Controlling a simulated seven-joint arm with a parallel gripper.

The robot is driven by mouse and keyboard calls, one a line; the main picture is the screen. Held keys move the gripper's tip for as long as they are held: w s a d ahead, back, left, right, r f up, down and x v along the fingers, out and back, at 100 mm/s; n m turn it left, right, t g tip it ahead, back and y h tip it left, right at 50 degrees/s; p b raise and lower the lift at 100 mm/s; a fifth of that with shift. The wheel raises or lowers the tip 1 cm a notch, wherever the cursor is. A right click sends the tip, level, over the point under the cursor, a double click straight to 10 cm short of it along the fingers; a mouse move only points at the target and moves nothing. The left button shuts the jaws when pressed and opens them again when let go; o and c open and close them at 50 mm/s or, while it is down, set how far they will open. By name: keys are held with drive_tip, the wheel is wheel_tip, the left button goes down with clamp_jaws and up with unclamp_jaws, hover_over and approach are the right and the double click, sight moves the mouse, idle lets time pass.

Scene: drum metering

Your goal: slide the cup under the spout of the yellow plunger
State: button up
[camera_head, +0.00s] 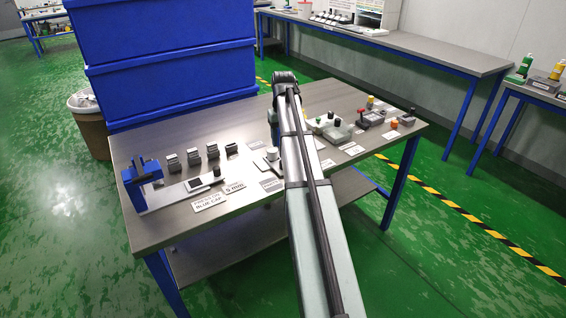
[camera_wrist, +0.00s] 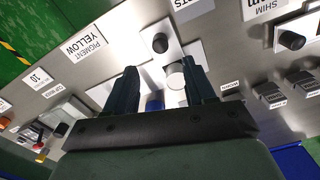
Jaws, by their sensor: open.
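A white cylinder that looks like the cup (camera_wrist: 175,76) stands on a white plate in the wrist view, close to the right finger. It also shows left of my arm in the head view (camera_head: 271,154). My gripper (camera_wrist: 160,78) is open, its dark fingers spread with the cylinder's near side between them; I cannot tell if they touch. A blue part (camera_wrist: 155,103) shows low between the fingers. No spout is clear.
A "PIGMENT YELLOW" label (camera_wrist: 82,42) and a black knob (camera_wrist: 160,43) are near the gripper. Several dark blocks (camera_head: 193,157) and a blue clamp (camera_head: 143,172) stand left on the table. A grey device with a red top (camera_head: 364,119) stands right. Blue bins rise behind.

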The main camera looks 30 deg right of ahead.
sight(278, 160)
wheel_tip(278, 160, down, 11)
drive_tip(key=shift+r, duration=0.2)
idle(0.3)
drive_tip(key=shift+c, duration=0.3)
clamp_jaws()
idle(0.3)
